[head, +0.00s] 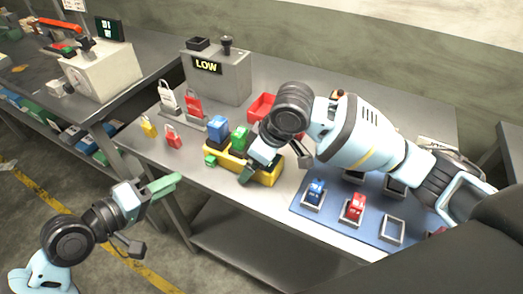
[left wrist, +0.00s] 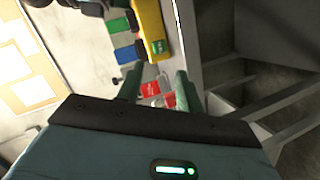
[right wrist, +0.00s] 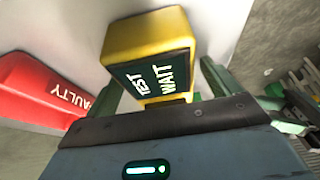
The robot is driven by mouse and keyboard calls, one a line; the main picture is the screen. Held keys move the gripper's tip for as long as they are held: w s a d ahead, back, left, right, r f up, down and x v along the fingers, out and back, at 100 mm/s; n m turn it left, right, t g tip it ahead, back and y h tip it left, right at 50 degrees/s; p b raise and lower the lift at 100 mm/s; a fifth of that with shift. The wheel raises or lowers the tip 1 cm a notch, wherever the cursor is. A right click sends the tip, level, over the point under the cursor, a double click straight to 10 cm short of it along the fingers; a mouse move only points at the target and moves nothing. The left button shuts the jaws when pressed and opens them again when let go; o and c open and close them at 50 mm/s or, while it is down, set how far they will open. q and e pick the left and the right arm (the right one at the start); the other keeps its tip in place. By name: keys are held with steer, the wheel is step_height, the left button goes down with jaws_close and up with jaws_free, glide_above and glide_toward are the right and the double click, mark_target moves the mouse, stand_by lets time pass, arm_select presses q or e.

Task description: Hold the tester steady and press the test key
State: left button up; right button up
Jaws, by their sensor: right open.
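The yellow tester (head: 268,178) lies on the grey bench, partly hidden by my right gripper. In the right wrist view the tester (right wrist: 120,38) shows a dark face reading TEST and WAIT. My right gripper (head: 256,168) is open, with its fingers (right wrist: 165,88) to either side of the tester; I cannot tell whether they touch it. My left gripper (head: 172,186) is open and empty in front of the bench's front edge, apart from the tester. The left wrist view shows the tester (left wrist: 148,30) beyond its fingers (left wrist: 158,82).
Blue (head: 218,128) and green (head: 239,138) blocks stand behind the tester. Red (head: 173,137) and yellow (head: 149,126) padlocks sit left of it. A red FAULTY bin (head: 262,106) is behind. A blue mat (head: 330,222) with framed slots lies right. A grey box reads LOW (head: 232,80).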

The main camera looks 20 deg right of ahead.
steer(key=shift+w+a+f, duration=0.1)
steer(key=shift+f, duration=0.2)
steer(key=shift+c, duration=0.4)
steer(key=c, duration=1.2)
arm_select(q)
steer(key=shift+c, duration=0.6)
arm_select(e)
steer(key=shift+c, duration=0.6)
arm_select(q)
jaws_close()
